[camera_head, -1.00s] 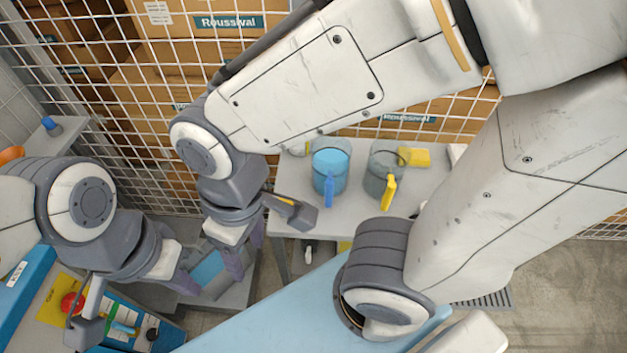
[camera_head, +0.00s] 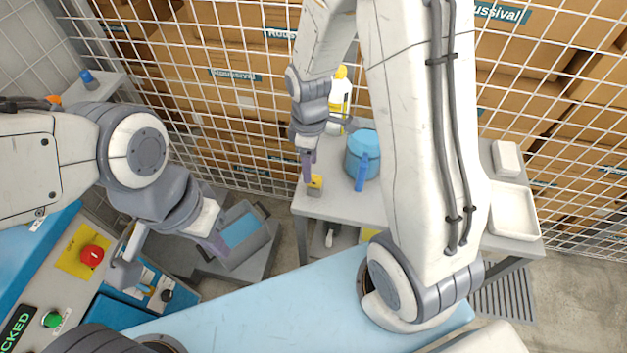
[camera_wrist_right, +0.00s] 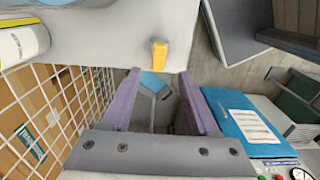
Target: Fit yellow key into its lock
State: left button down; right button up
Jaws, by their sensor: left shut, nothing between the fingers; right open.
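A small yellow object (camera_head: 315,183), which looks like the yellow key, is at the front left edge of the grey table; it also shows in the right wrist view (camera_wrist_right: 158,56). Its fine shape is too small to tell. My right gripper (camera_head: 307,168) is open and empty, close beside it in the head view; the wrist view shows the yellow object beyond the fingers (camera_wrist_right: 160,95), apart from them. My left gripper (camera_head: 214,246) is shut and empty, by the grey bin. The control panel (camera_head: 35,300) is at lower left; I cannot clearly make out the yellow key's lock.
A grey bin with blue inside (camera_head: 242,234) is left of the table. A wire mesh fence (camera_head: 240,130) stands behind.

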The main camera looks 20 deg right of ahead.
aim_at(315, 184)
jog(key=shift+d+f, duration=0.15)
jog(key=shift+f, duration=1.25)
jog(key=shift+d+f, duration=0.1)
jog(key=shift+f, duration=1.25)
grip_shut()
